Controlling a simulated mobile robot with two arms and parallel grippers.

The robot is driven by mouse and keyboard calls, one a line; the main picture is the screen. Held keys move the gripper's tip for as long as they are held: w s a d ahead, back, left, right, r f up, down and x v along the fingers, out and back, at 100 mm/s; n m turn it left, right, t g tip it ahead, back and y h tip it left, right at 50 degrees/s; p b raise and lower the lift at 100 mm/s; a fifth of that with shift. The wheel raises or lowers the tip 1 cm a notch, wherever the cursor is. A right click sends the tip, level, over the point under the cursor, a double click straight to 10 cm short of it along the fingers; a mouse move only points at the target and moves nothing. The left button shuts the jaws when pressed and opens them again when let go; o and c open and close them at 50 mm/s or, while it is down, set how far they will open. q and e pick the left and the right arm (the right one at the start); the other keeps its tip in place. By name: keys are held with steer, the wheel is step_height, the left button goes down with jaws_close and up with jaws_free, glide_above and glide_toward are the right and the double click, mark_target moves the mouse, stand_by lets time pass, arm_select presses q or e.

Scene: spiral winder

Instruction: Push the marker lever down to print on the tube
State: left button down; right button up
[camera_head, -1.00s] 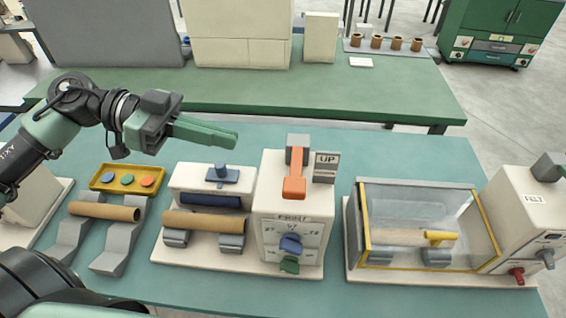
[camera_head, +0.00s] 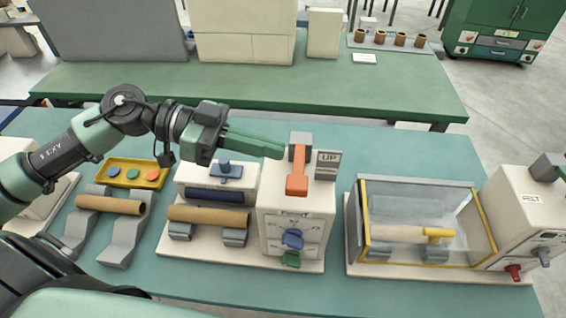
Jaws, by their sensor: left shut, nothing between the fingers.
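The orange marker lever (camera_head: 297,178) stands on top of the white printing machine (camera_head: 275,212), in front of a grey block and beside a sign reading UP (camera_head: 327,159). A brown tube (camera_head: 208,217) lies across grey cradles left of the lever, in front of a dark roller. My left gripper (camera_head: 284,151) is shut and empty. Its green fingers point right, with the tips just left of the lever's upper part in the picture. I cannot tell whether they touch it. My right gripper is not in view.
Another tube (camera_head: 110,204) rests on grey supports at left, near a yellow tray (camera_head: 133,173) with coloured discs. Blue and green knobs (camera_head: 292,239) are on the machine's front. A clear yellow-edged box (camera_head: 420,200) holding a tube stands right.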

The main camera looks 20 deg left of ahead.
mark_target(299, 162)
arm_select(q)
steer(key=shift+d+f+p, duration=0.35)
steer(key=shift+d+f, duration=0.1)
steer(key=shift+f, duration=0.35)
steer(key=shift+d+f+p, duration=0.3)
steer(key=shift+d+f, duration=0.2)
steer(key=shift+f, duration=0.25)
steer(key=shift+d+f+p, duration=0.35)
steer(key=shift+d+f, duration=0.1)
steer(key=shift+f, duration=0.35)
steer(key=shift+w, duration=0.1)
